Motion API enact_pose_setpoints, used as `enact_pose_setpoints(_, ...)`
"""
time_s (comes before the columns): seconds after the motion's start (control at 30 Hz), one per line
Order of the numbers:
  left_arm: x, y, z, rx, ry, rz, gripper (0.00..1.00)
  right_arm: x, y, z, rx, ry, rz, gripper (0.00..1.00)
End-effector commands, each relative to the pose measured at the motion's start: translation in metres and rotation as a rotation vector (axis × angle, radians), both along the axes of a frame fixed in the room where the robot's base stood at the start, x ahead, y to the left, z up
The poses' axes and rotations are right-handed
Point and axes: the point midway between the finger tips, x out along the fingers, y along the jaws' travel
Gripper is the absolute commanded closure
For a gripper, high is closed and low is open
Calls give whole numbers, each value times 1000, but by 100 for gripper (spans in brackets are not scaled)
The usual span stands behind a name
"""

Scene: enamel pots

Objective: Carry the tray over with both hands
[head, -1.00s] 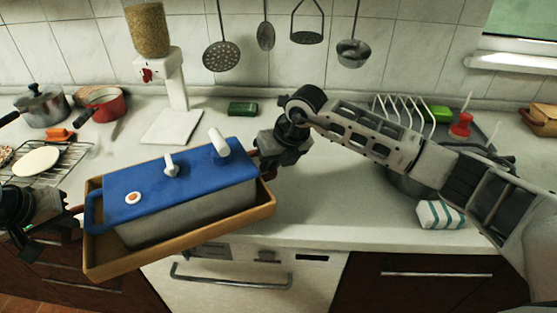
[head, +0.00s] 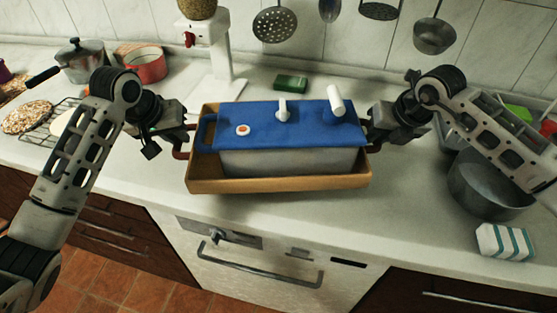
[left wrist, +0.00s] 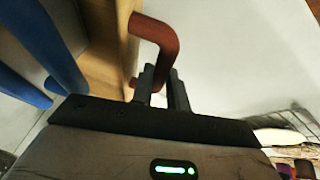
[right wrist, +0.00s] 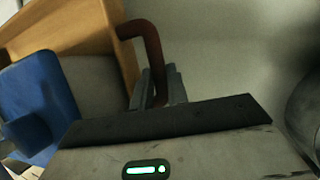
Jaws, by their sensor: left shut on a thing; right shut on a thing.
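The wooden tray (head: 280,186) is in the middle of the head view, over the front part of the counter. I cannot tell whether it touches the counter. A grey enamel box (head: 290,161) with a blue lid (head: 262,127) stands in it, upright. My left gripper (head: 184,136) is shut on the tray's left red-brown handle, which shows in the left wrist view (left wrist: 157,40). My right gripper (head: 371,134) is shut on the right handle, which shows in the right wrist view (right wrist: 150,48). The tray's wall also shows in both wrist views.
A grey pot (head: 485,190) and a striped sponge (head: 504,242) are to the right. A green block (head: 291,82) and a white dispenser (head: 222,60) are behind the tray. A lidded pot (head: 80,62), red pan (head: 146,66) and wire rack (head: 50,125) are at left.

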Motion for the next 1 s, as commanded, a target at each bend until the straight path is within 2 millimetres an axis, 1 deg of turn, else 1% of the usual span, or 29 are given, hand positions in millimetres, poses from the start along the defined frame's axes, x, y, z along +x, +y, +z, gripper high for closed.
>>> enact_pose_setpoints(0.17, 1, 1, -1, 2, -4, 3, 100, 1, -2, -1, -1, -5, -3, 100)
enact_pose_setpoints(0.37, 1, 1, -9, 2, -4, 3, 100, 1, -2, -9, -2, -4, -4, 100)
enact_pose_setpoints(0.97, 1, 1, -50, 2, -4, 3, 100, 1, -2, -50, -2, -4, -4, 100)
enact_pose_setpoints(1.0, 0, 1, -48, 2, 0, 3, 76, 0, -2, -48, -3, 0, -4, 76)
